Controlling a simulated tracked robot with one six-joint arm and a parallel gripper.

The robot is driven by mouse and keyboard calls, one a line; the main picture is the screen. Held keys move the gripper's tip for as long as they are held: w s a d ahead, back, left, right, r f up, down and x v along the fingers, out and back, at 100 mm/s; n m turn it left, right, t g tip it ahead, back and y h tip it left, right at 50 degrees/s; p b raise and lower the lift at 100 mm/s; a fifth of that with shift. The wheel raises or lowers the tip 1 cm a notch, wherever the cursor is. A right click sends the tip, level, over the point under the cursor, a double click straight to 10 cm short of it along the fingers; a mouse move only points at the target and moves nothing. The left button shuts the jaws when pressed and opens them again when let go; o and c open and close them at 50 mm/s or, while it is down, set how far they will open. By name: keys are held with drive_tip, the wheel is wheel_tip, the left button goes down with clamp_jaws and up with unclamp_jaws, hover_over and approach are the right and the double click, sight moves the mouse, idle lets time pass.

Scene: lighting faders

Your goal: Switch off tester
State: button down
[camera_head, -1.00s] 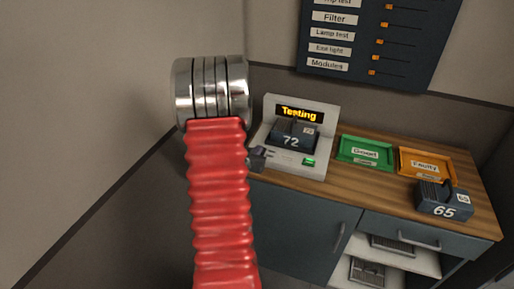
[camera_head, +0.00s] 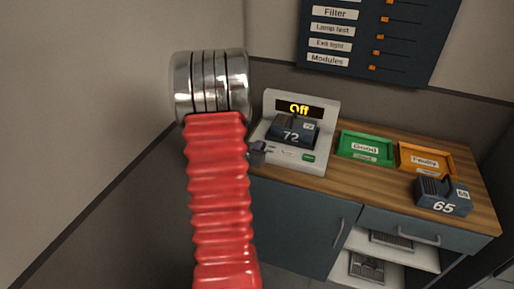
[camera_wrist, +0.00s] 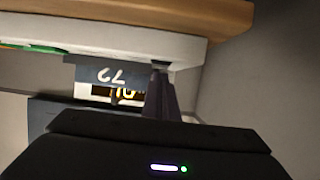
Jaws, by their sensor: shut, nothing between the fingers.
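A dark module marked 72 (camera_head: 291,134) sits in the tester. A small green button (camera_head: 308,157) is on its front right. My gripper (camera_head: 258,148) is at the tester's front left, shut and empty, partly hidden behind my red arm. In the wrist view the picture is upside down. There the gripper's fingers (camera_wrist: 161,95) are together, with tips at the tester's edge beside module 72 (camera_wrist: 110,75). I cannot tell whether they touch it.
A green tray (camera_head: 366,161) labelled Good and an orange tray (camera_head: 447,156) labelled Faulty stand right of the tester. A module marked 65 (camera_head: 443,208) lies in front of the orange tray. A dark slider panel (camera_head: 432,45) hangs on the wall above.

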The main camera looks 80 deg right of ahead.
drive_tip(key=shift+r, duration=0.35)
drive_tip(key=shift+r, duration=0.15)
drive_tip(key=shift+w+a+r, duration=0.1)
drive_tip(key=shift+r, duration=0.5)
drive_tip(key=s+v, duration=0.1)
drive_tip(key=v, duration=0.9)
drive_tip(key=shift+w+a, duration=0.45)
